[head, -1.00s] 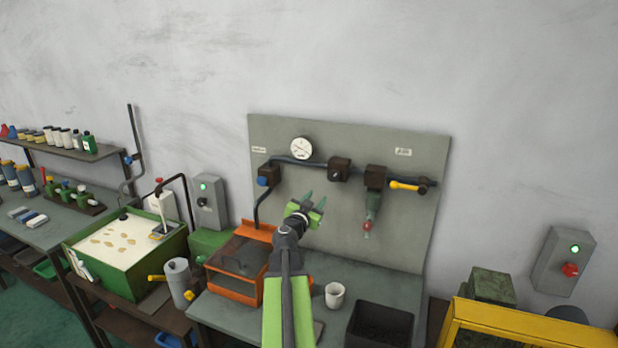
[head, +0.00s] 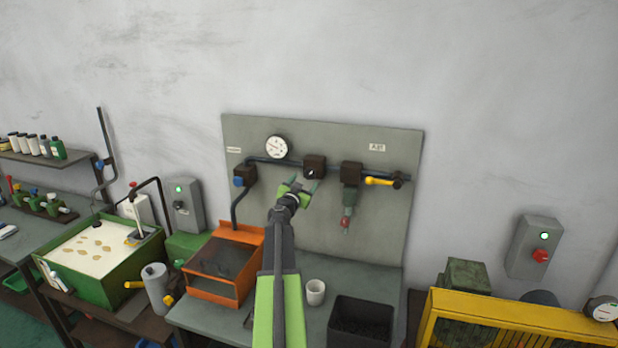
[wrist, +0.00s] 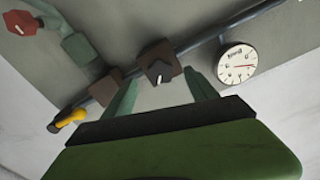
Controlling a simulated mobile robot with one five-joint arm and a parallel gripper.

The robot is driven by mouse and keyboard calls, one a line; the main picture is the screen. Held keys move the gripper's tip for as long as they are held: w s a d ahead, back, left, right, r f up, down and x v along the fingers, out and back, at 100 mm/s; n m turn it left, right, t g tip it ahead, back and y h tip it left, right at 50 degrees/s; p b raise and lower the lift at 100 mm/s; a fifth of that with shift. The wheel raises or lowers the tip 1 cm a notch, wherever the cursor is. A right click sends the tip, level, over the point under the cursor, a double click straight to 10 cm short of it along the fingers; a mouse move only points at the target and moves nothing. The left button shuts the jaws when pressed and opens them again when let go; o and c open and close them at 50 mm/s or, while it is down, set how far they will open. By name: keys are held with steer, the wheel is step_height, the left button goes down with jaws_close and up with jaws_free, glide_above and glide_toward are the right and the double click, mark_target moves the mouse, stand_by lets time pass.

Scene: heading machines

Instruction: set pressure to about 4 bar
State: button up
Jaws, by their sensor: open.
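The round white pressure gauge (head: 276,147) sits on the pipe at the upper left of the grey panel. In the wrist view the gauge (wrist: 237,63) shows a reddish needle pointing right; its numbers are too small to read. The middle dark block with a black knob (head: 314,167) is right of the gauge; the knob (wrist: 158,72) carries a pale mark. My gripper (head: 300,187) is open and empty, just below and left of that block in the head view. In the wrist view the knob shows between the spread fingers; contact cannot be told.
A blue knob (head: 239,181) is at the panel's left, a yellow lever (head: 379,181) at its right. A red-tipped green part (head: 347,205) hangs between. Below stand an orange box (head: 215,292), a white cup (head: 315,292) and a black bin (head: 360,322).

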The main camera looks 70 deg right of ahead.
mark_target(309, 176)
steer(key=d, duration=0.6)
steer(key=shift+w, duration=0.15)
